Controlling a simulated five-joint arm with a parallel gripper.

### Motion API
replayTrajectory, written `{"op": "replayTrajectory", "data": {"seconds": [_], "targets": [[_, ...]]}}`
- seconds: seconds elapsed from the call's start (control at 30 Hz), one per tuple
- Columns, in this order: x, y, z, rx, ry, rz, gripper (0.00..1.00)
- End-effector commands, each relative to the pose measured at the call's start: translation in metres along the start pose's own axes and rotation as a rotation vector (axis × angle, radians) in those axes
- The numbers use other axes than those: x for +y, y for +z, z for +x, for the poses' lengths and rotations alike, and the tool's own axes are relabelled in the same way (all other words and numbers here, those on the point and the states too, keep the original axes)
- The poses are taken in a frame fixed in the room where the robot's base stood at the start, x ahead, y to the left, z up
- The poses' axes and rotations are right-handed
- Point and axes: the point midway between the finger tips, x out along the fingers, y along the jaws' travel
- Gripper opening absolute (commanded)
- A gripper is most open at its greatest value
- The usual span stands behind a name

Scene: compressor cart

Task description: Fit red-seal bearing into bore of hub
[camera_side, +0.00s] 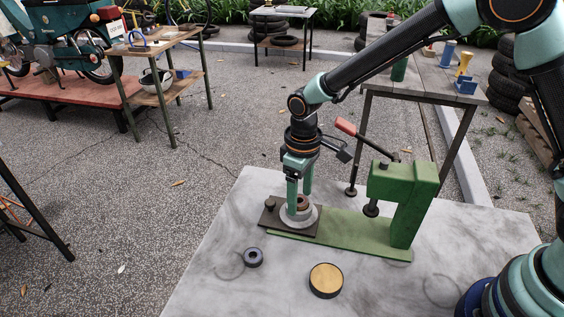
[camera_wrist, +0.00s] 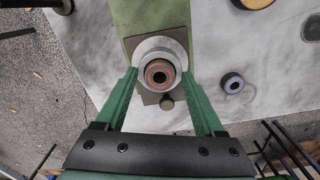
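The red-seal bearing (camera_wrist: 159,76) shows in the wrist view as a reddish ring with a dark centre, at the middle of the pale grey hub (camera_wrist: 147,50). How deep it sits in the bore cannot be told. The hub (camera_side: 285,219) stands on a dark plate (camera_side: 270,212) on the green press base. In the side view my gripper (camera_side: 299,190) is low at the hub and partly hides the bearing.
A green press (camera_side: 405,195) with a red-ended lever (camera_side: 346,127) stands right of the hub. A dark ring with a bluish face (camera_side: 253,257) and a gold-topped disc (camera_side: 326,280) lie on the grey slab (camera_side: 205,290) in front. The slab's left front is otherwise clear.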

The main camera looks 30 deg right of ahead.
Motion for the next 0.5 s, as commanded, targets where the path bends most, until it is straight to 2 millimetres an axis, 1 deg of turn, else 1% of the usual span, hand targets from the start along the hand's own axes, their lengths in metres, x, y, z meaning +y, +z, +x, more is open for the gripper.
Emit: {"op": "replayTrajectory", "data": {"seconds": [0.33,0.43,0.5], "targets": [[0.0,0.0,-0.001,0.0,0.0,0.0,0.84],[0.0,-0.001,-0.007,0.002,0.0,0.0,0.84],[0.0,-0.001,-0.016,0.004,0.0,0.0,0.84]]}}
